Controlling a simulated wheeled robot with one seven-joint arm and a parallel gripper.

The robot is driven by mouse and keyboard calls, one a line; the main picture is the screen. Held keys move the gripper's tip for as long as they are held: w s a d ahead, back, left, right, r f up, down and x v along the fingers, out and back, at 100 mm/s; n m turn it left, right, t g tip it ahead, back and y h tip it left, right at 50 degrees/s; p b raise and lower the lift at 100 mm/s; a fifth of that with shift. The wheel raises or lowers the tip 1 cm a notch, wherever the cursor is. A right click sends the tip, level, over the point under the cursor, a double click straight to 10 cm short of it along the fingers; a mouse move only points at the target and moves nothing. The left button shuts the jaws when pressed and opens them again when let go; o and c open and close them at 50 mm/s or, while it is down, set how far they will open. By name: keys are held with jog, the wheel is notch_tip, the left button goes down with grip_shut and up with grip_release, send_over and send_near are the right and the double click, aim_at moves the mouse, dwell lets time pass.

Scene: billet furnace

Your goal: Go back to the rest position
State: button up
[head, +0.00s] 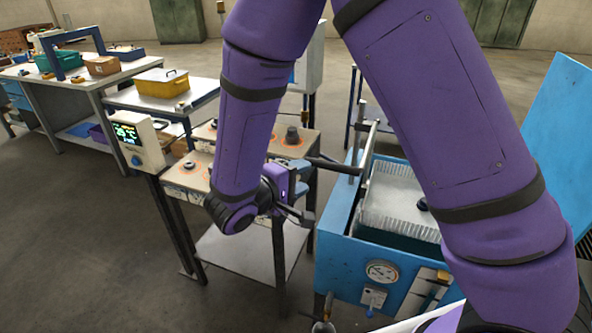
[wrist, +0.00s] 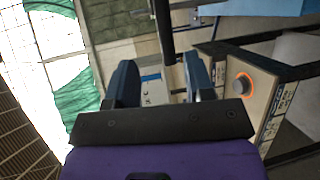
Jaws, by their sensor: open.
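My gripper (head: 306,214) is at the end of my bent purple arm, in the middle of the head view. It is in the gap between the small work table (head: 262,145) and the blue tank (head: 350,235). In the wrist view my gripper (wrist: 161,82) has its two dark fingers apart, with nothing between them. In the head view the fingers are small and partly hidden by the wrist. A table top with a dark knob in an orange ring (wrist: 243,83) shows right of the fingers in the wrist view.
The blue tank holds a pale finned block (head: 400,195), and its raised lid (head: 555,130) stands at right. A digital display box (head: 137,143) is left of my arm. A yellow bin (head: 162,82) sits on a bench behind. Floor (head: 80,240) at front left is clear.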

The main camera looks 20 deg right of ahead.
jog(key=s+d+r+m+g+y, duration=0.45)
jog(key=s+d+r+g, duration=0.35)
jog(key=d+r, duration=0.45)
jog(key=s+d+r+m+t+y, duration=0.2)
jog(key=s+r+t+y, duration=0.3)
jog(key=s+r+y, duration=0.4)
jog(key=s+d, duration=0.1)
jog(key=s, duration=0.2)
